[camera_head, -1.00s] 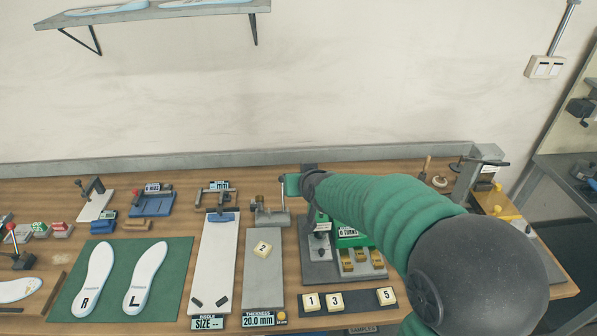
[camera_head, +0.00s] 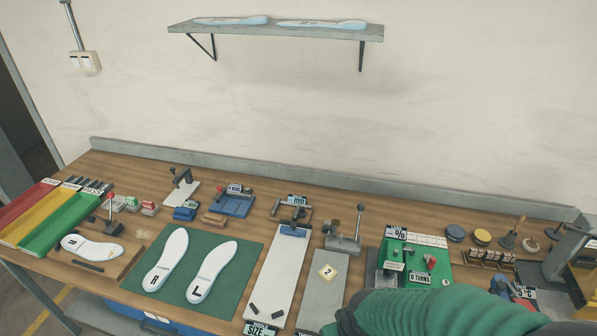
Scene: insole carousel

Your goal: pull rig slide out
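It is unclear which device is the rig with the slide. A green rig (camera_head: 440,272) marked "0 TURNS" stands right of centre, its lower part hidden by my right arm. A long white size board (camera_head: 275,270) lies further left. My green-sleeved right arm crosses the lower right, and its hand end is at the bottom edge; its fingers cannot be made out. My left gripper is not in view.
White insoles marked R (camera_head: 167,262) and L (camera_head: 212,272) lie on a green mat (camera_head: 240,247). Red, yellow and green trays (camera_head: 58,222) stand at far left. A blue clamp (camera_head: 232,204) sits behind the mat. A wall shelf (camera_head: 275,33) hangs above.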

